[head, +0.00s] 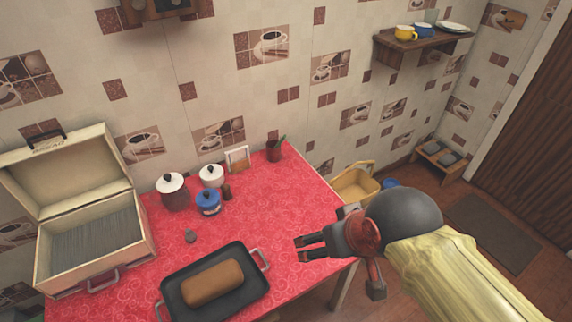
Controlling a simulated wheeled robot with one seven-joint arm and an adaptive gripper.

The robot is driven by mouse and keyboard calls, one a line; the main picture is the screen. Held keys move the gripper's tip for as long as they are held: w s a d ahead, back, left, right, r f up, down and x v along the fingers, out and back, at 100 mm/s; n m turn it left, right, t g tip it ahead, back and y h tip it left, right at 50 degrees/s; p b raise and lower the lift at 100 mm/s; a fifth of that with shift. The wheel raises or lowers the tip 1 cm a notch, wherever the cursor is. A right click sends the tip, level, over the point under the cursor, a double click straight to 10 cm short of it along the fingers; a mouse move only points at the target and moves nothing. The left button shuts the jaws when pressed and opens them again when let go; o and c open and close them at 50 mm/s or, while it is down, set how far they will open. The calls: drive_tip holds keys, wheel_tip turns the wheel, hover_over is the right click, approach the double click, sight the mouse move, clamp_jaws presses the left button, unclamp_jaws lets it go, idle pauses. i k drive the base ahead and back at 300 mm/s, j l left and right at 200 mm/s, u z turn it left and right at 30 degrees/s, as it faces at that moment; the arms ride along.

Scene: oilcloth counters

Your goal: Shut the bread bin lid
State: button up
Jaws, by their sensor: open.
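The bread bin (122,254) is a cream box at the left end of the red counter. Its lid (70,168) stands raised and tilted back towards the tiled wall, with a dark handle (47,137) on its top edge. The inside of the bin shows a grey ribbed surface. My gripper (300,248) is open and empty over the right edge of the counter, fingers pointing left. It is far from the bin, with the tray between them, and touches nothing that I can see.
A dark tray (258,293) with a brown loaf (212,282) lies at the counter's front. The red cloth (250,222) is clear right of the pots.

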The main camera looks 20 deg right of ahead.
sight(51, 178)
drive_tip(key=u, duration=1.35)
drive_tip(key=i+j+u, duration=0.8)
drive_tip(key=i, duration=0.2)
